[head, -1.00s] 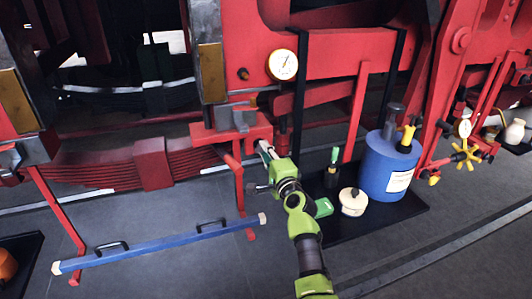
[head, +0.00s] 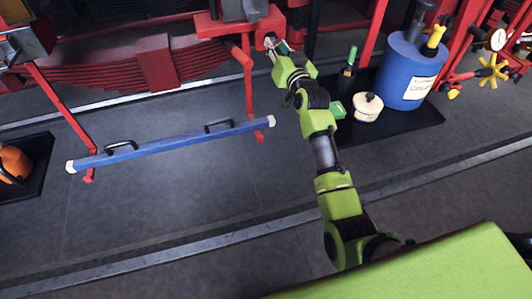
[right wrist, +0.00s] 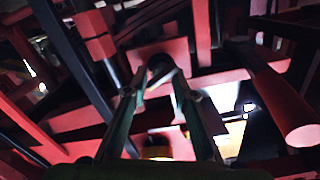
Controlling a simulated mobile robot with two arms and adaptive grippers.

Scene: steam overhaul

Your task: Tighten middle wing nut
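No wing nut can be made out in either view. My right gripper (head: 271,41) reaches up beside the right end of a red bracket (head: 222,26) under the locomotive frame. In the right wrist view my gripper's two fingers (right wrist: 159,84) stand apart, with a gap between the tips. A small dark round part (right wrist: 160,68) shows at or beyond the gap. I cannot tell whether the fingers touch it. The wrist picture is dark and blurred. My left gripper is not in view.
A blue bar with black handles (head: 170,145) lies left of my arm. A blue drum (head: 405,75), a cream lidded pot (head: 368,107) and a green-topped bottle (head: 348,68) stand on a black mat right of my gripper. Red bars (right wrist: 283,105) crowd the wrist view.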

